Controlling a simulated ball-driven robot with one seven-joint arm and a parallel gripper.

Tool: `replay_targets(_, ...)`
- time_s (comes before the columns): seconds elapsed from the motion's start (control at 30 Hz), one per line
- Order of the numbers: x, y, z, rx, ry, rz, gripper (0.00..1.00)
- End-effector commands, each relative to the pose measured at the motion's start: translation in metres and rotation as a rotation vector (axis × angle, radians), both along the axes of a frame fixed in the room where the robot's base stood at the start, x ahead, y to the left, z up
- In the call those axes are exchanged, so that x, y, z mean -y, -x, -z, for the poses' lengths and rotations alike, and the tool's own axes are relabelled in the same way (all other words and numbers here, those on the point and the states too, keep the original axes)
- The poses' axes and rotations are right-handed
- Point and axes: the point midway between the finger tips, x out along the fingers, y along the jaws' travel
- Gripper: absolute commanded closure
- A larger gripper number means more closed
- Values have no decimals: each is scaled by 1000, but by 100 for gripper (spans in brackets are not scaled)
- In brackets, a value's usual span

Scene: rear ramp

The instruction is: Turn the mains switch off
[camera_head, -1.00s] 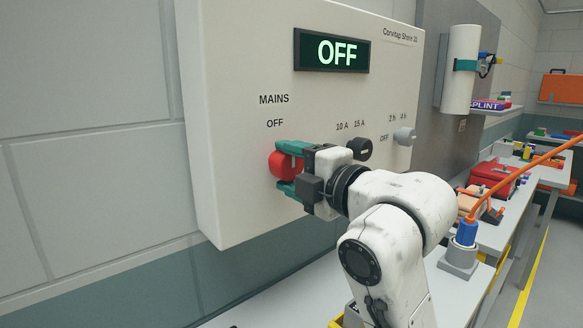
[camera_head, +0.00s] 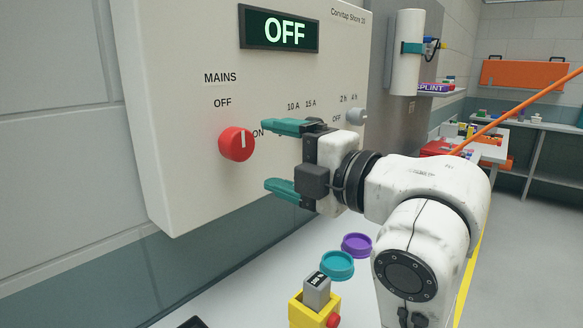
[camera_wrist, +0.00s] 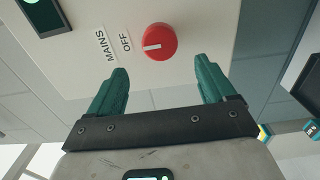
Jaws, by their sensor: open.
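The red mains switch (camera_head: 236,144) is a round knob on the cream wall panel (camera_head: 185,60), below the label MAINS. Its white mark points up, toward the word OFF, with ON to its right. The panel display (camera_head: 279,29) reads OFF in green. My gripper (camera_head: 276,159) is open and empty, with teal fingers apart, to the right of the knob and clear of it. In the wrist view the red knob (camera_wrist: 159,42) sits beyond the open fingers, and its white mark points toward OFF.
A grey knob (camera_head: 355,117) is at the panel's right. Below stand teal (camera_head: 337,265) and purple (camera_head: 356,245) round dishes and a yellow box (camera_head: 315,308) with a red button on the bench. An orange cable (camera_head: 515,110) runs across at the right.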

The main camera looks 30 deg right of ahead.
Motion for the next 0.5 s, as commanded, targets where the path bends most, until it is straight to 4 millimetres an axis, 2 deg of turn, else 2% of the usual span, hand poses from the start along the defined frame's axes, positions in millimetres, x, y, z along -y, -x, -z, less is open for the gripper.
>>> replay_targets(0.03,0,-1,8,2,4,-3,17)
replay_targets(0.5,5,13,6,2,3,-4,17)
